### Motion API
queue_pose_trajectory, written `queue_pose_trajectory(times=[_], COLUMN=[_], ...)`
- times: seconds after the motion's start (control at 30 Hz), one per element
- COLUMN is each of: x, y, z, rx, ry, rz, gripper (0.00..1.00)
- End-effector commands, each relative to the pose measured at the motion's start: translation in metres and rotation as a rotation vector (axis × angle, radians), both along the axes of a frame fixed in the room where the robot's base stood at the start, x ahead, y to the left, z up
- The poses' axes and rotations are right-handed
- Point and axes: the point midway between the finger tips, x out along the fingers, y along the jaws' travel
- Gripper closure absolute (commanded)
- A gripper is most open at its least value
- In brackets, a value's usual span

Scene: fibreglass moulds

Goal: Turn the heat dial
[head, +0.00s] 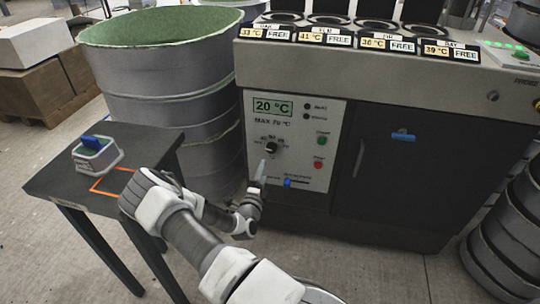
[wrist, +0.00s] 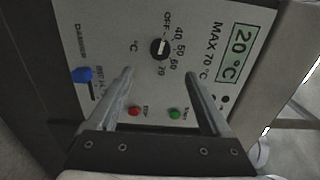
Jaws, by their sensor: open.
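The heat dial (head: 271,148) is a small black knob on the white control panel (head: 315,132) of the large machine. In the wrist view the dial (wrist: 159,49) has a white pointer mark near OFF, with markings 40, 50, 60 and 70 around it. My gripper (wrist: 158,72) is open and faces the panel, with the dial beyond and between its fingertips. Nothing is between the fingers at the tips. In the head view my gripper (head: 261,172) is just below the dial. The display (head: 273,107) reads 20 °C, with MAX 70 °C printed below it.
A green button (head: 321,140), a red button (head: 318,165) and a blue slider (head: 287,183) are on the panel. A large grey drum (head: 165,70) stands left of the machine. A dark table (head: 65,182) with a small container (head: 97,156) is at the left.

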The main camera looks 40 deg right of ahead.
Motion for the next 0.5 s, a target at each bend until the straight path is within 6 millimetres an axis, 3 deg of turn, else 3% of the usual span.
queue_pose_trajectory(times=[0.3,0.5], x=[0.045,0.066], y=[-0.055,-0.079], z=[-0.002,-0.001], rx=[0.002,0.001], ry=[-0.005,-0.004], rz=[-0.003,-0.003], gripper=[0.18,0.18])
